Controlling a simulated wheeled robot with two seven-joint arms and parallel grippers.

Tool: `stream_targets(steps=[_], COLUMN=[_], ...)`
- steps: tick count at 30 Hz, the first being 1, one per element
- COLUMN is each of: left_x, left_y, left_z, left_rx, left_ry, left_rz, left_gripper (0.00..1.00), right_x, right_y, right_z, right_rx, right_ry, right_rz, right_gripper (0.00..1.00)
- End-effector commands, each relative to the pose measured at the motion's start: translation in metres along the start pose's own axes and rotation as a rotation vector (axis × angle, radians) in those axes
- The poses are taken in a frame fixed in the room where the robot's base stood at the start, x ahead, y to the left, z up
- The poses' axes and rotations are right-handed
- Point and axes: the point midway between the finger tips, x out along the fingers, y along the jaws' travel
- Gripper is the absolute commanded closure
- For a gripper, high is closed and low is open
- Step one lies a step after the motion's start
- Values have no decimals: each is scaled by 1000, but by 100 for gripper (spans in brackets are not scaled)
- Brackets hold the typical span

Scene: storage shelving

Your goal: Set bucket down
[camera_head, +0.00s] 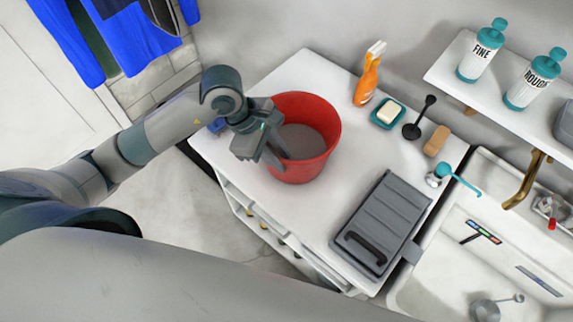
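A red bucket (318,165) is upright at the back left of the white counter (310,222), with a grey inside bottom showing. It appears to rest on the counter top. My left gripper (262,152) is at the bucket's left rim, with its fingers pointing down. One finger reaches over the inside of the bucket, and the other is near its outer wall. The gripper hides that part of the rim, so I cannot tell whether it is clamped. My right gripper is not in view.
An orange spray bottle (369,75), a soap dish (387,113), a black plunger-like tool (413,128) and a tan block (436,141) stand along the back. A grey ridged case (382,225) lies at right. A sink (490,235) and a bottle shelf (500,75) are beyond.

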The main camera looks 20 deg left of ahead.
Motion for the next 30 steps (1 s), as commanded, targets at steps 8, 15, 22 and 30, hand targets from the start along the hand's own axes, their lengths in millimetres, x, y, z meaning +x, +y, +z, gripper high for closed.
stream_targets(steps=[8,15,22,30], left_x=[-46,-62,-63,-63], left_y=[1,0,0,0], left_z=[0,0,0,0], left_rx=[1,0,0,0], left_ry=[0,0,0,0], left_rz=[4,1,0,0], left_gripper=[79,79,79,79], right_x=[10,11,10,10], right_y=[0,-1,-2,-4], right_z=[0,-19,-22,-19], right_rx=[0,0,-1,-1], right_ry=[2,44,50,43], right_rz=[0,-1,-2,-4], right_gripper=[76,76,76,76])
